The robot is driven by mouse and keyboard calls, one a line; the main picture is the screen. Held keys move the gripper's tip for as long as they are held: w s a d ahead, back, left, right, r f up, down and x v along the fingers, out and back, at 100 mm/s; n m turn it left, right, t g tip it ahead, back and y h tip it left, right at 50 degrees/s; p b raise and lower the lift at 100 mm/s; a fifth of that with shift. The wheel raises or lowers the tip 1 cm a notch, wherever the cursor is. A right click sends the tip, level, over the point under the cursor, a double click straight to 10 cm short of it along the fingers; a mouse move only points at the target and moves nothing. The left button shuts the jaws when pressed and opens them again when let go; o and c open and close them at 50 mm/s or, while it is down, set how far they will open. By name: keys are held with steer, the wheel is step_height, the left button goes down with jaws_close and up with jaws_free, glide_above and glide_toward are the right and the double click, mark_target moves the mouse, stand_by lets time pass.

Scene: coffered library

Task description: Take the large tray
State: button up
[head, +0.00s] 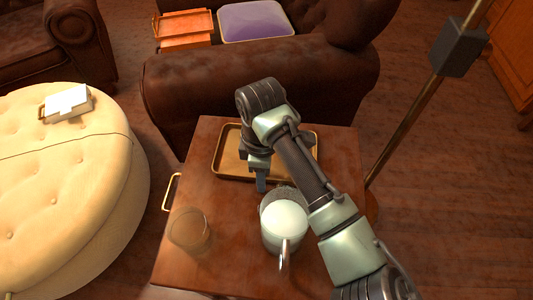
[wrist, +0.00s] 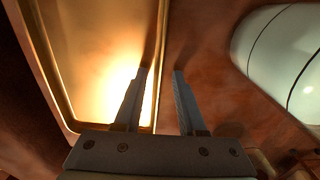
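A brown tray with a gold rim (head: 229,156) lies flat on the small wooden table, toward its far side. My arm and wrist hide its middle in the head view. In the wrist view the tray (wrist: 95,45) fills the upper left, with a bright glare on its floor. My gripper (head: 261,188) is at the tray's near edge. In the wrist view my gripper (wrist: 160,72) is open and empty, its left finger over the tray's floor and its right finger outside. The rim passes between them in the picture; I cannot tell whether they touch it.
A clear glass (head: 189,230) stands front left on the table (head: 225,270). An orange tray-like piece (head: 184,28) and purple cushion (head: 256,21) lie behind. A lamp pole (head: 418,115) rises right.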

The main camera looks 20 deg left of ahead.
jaws_close()
stand_by(1.3)
